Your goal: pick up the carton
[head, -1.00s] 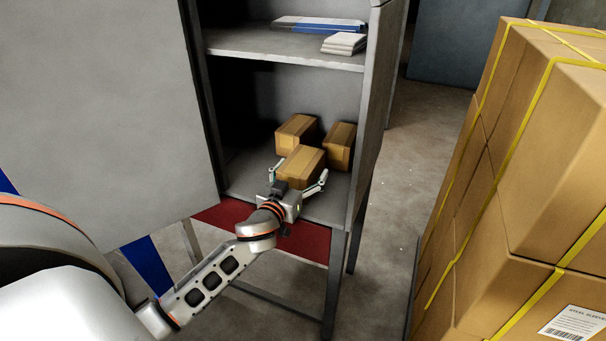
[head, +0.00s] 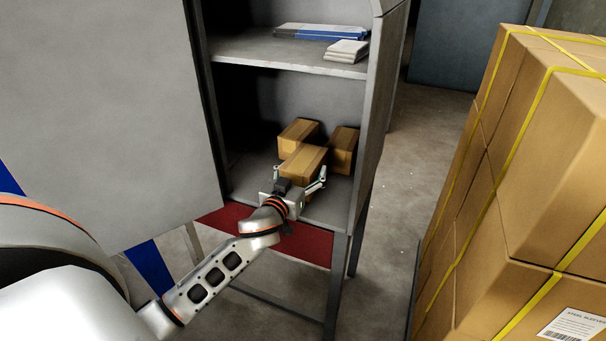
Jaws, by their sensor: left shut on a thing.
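Three small brown cartons are on the lower shelf of the grey cabinet. The nearest carton (head: 304,163) is at the front, between the fingers of my left gripper (head: 299,177). The gripper is shut on this carton, with one finger at each side. A second carton (head: 298,134) is behind it to the left, and a third carton (head: 343,149) is behind it to the right, partly hidden. I cannot tell whether the held carton is clear of the shelf. My right gripper is not in view.
The cabinet's grey door (head: 110,120) stands open on the left. Its upper shelf (head: 285,54) bears a blue-and-white flat pack (head: 310,32) and a white stack (head: 346,51). Large strapped boxes (head: 540,170) stand at the right. Floor shows between them and the cabinet.

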